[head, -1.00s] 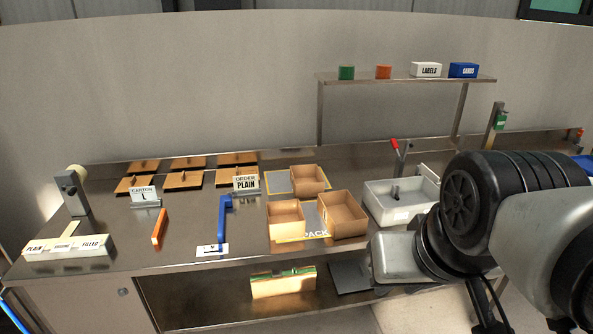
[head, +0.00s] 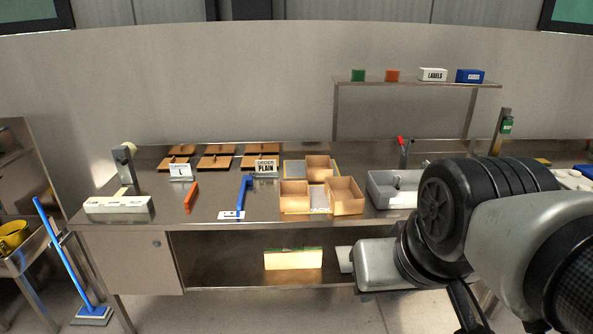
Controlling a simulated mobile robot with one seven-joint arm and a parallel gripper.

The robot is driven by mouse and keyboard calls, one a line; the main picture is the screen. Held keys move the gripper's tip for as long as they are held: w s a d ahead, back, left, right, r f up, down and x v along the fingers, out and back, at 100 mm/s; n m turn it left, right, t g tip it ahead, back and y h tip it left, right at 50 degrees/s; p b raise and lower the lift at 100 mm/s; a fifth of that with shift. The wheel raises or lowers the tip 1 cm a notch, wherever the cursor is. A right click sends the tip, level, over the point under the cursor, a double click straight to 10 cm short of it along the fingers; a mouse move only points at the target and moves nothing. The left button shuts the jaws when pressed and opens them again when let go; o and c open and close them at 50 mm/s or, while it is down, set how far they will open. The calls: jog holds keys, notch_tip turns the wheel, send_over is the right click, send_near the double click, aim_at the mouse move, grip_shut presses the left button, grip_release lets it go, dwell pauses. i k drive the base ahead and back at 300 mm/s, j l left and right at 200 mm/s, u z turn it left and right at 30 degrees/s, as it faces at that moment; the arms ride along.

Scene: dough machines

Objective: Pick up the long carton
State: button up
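Three open brown cartons stand on the steel bench in the head view: one at the back (head: 318,174), one at front left (head: 294,204) and one at front right (head: 346,203). I cannot tell from their shapes which is the long carton. My arm fills the lower right of the view, and my gripper does not show.
A blue tool (head: 244,190) and an orange bar (head: 191,198) lie left of the cartons. A grey basin (head: 390,190) is right, partly behind my arm. A pale block (head: 293,260) lies on the lower shelf.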

aim_at(343, 196)
jog(key=i+l, duration=0.15)
jog(key=i, duration=0.45)
jog(key=i+l, duration=0.2)
jog(key=i, duration=0.4)
jog(key=i+l, duration=0.15)
jog(key=i, duration=0.4)
jog(key=i+l, duration=0.2)
jog(key=i, duration=0.4)
